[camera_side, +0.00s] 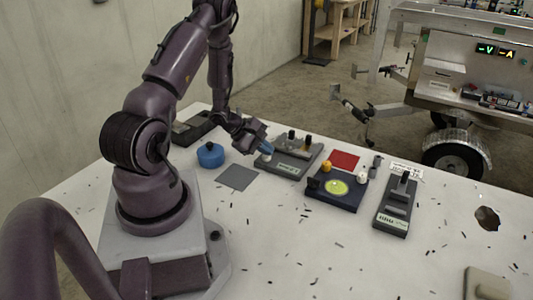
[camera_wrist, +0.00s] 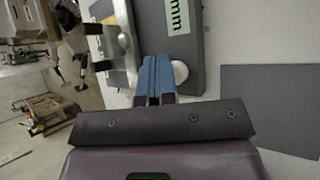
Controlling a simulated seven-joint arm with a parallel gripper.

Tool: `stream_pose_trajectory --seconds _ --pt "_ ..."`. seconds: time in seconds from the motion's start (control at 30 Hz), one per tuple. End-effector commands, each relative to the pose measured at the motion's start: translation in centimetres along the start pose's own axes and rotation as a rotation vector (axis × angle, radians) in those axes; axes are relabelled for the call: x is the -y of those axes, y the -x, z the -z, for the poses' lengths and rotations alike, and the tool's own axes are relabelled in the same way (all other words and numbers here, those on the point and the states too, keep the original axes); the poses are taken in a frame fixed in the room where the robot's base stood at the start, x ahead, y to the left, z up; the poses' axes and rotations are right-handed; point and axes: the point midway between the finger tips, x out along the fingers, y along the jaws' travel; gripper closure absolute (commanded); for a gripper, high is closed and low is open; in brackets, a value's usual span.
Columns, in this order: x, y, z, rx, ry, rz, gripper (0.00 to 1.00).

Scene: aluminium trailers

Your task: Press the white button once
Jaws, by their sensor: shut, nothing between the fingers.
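A small white round button (camera_side: 266,156) sits at the near-left end of a grey box (camera_side: 279,165) with knobs on top. In the wrist view the white button (camera_wrist: 181,72) shows as a pale dome, partly hidden behind the fingers. My gripper (camera_side: 268,149) has blue fingertips, which are shut and empty. It is at the button, and in the wrist view my gripper (camera_wrist: 155,65) overlaps the dome's left side. I cannot tell whether the fingertips touch the button or whether it is pushed down.
A dark blue box (camera_side: 320,199) with a yellow-green disc, an orange knob and a white knob (camera_side: 362,178) stands to the right. A lever box (camera_side: 396,210) is further right. A blue round pot (camera_side: 210,155) and a flat grey square (camera_side: 238,177) lie left. The front table is mostly clear.

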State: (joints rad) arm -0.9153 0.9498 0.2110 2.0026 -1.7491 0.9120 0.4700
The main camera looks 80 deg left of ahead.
Motion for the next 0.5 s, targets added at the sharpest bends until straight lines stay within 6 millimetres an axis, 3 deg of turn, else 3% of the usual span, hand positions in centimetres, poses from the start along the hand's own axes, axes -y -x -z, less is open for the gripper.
stream_pose_trajectory --seconds 0.5 --pt "-1.1 1.6 -1.2 -0.001 0.0 0.001 1.0"
